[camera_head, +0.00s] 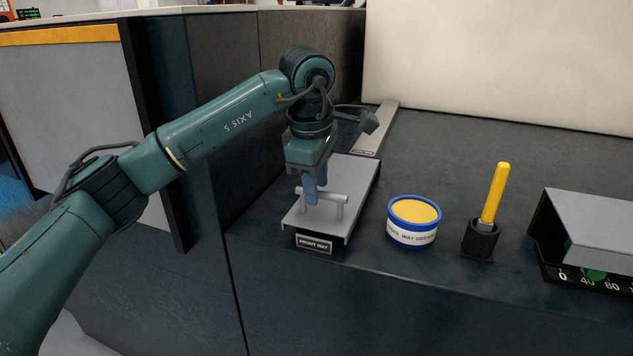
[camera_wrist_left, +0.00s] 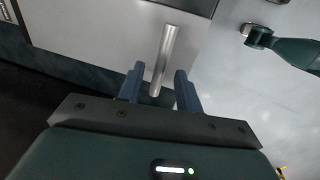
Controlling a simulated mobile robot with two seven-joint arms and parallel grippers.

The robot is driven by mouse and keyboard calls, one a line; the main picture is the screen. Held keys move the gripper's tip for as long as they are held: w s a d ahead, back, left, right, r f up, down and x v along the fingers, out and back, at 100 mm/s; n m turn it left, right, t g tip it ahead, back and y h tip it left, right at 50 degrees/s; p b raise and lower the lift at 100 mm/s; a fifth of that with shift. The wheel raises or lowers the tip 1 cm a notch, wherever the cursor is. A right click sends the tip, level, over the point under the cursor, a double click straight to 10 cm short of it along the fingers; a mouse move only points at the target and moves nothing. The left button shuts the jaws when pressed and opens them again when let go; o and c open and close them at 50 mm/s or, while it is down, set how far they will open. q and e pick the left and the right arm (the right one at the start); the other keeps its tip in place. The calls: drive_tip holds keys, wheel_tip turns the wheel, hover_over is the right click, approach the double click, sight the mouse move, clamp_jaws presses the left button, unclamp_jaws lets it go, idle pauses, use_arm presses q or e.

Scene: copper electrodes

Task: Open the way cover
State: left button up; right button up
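The way cover (camera_head: 356,184) is a flat grey metal plate near the left edge of the dark bench top. It lies flat, with a "FRONT WAY" label (camera_head: 314,244) at its front. A silver bar handle (camera_head: 335,199) stands on posts on it. My left gripper (camera_head: 315,192) points down at the handle and partly hides it. In the left wrist view, its blue fingers (camera_wrist_left: 160,92) are apart on either side of the handle bar (camera_wrist_left: 166,55), near one end, with gaps showing. The cover also shows there (camera_wrist_left: 95,28). My right gripper is not seen.
A blue-rimmed tub (camera_head: 413,226) with yellow contents stands right of the cover. Beyond it are a yellow-handled tool in a black holder (camera_head: 480,240) and a grey-topped box with a number scale (camera_head: 595,222). A narrow grey strip (camera_head: 384,125) lies behind the cover.

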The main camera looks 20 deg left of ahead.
use_arm(q)
drive_tip(key=shift+f, duration=0.15)
drive_tip(key=shift+c, duration=0.3)
clamp_jaws()
